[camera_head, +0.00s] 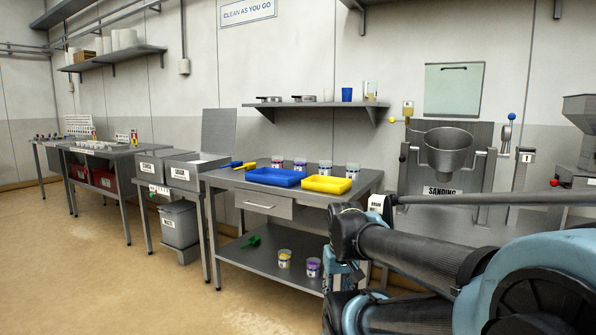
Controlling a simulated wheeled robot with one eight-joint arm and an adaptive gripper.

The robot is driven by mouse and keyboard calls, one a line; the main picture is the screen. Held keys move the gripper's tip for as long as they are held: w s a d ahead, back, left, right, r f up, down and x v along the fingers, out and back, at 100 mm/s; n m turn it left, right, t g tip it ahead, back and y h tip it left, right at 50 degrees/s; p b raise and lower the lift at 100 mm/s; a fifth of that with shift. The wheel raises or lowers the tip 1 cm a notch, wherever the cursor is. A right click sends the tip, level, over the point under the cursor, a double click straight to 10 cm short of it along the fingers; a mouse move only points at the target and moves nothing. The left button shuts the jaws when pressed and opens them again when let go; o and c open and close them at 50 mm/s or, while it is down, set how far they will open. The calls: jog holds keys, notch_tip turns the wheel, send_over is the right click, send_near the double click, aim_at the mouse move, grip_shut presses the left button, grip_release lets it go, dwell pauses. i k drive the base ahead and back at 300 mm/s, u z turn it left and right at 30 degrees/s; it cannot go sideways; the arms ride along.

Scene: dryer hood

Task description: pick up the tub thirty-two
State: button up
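Several small lidded tubs stand in a row at the back of the steel worktable (225,178), among them a left one (277,162) and a right one (352,170). Two more tubs stand on the lower shelf: one with a yellowish band (284,259) and one with purple (313,268). Their labels are too small to read, so I cannot tell which is thirty-two. My dark and blue arm fills the lower right, in front of the table's right end. My gripper's fingertips do not show.
A green scoop (252,241) lies on the lower shelf. A grey bin (180,224) stands left of the table. The floor (100,275) in front is clear.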

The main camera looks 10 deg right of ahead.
aim_at(300, 163)
jog(key=u, duration=0.05)
jog(key=i, duration=1)
jog(key=z, duration=0.05)
